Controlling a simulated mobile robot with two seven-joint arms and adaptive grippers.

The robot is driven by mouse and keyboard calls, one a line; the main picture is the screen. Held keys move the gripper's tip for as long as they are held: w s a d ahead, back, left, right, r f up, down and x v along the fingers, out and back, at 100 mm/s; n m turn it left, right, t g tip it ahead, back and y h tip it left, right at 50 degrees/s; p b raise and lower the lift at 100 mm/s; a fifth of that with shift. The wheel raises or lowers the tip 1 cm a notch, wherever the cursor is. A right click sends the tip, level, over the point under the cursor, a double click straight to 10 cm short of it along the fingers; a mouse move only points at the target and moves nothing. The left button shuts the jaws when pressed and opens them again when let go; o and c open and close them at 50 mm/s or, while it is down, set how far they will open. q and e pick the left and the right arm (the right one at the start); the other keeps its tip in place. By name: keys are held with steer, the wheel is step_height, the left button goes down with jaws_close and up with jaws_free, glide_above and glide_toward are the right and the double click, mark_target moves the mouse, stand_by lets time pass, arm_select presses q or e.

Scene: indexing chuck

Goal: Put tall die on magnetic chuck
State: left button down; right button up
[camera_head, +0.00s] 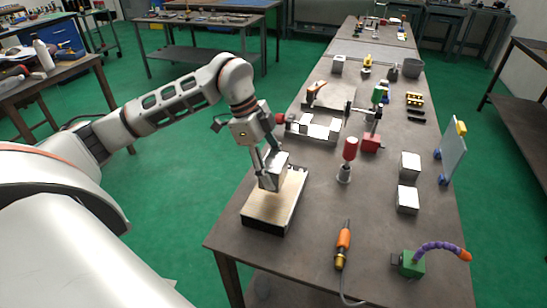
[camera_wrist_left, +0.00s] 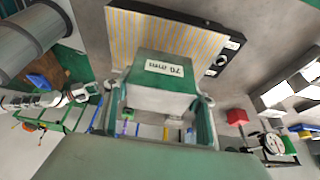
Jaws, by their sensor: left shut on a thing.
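The tall die (camera_head: 277,170) is a grey metal block held in my left gripper (camera_head: 268,165). The magnetic chuck (camera_head: 262,208) is a flat slab with a tan top and dark sides near the table's left front edge. In the wrist view the chuck (camera_wrist_left: 140,30) shows a striped top and a dark side with a knob. The die is over the chuck's far part; I cannot tell whether they touch. My right gripper is out of view.
Two grey blocks (camera_head: 409,165) stand on the table (camera_head: 310,210) to the right. A red-handled tool (camera_head: 349,150) stands upright right of the chuck. An orange-handled tool (camera_head: 343,243) and a green box with a purple hose (camera_head: 412,263) are in front. A clear panel (camera_head: 452,150) stands at the right edge.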

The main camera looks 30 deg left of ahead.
arm_select(q)
steer(key=shift+f, duration=1.85)
steer(key=c, duration=0.8)
jaws_free()
steer(key=shift+f, duration=0.2)
steer(key=shift+r, duration=0.15)
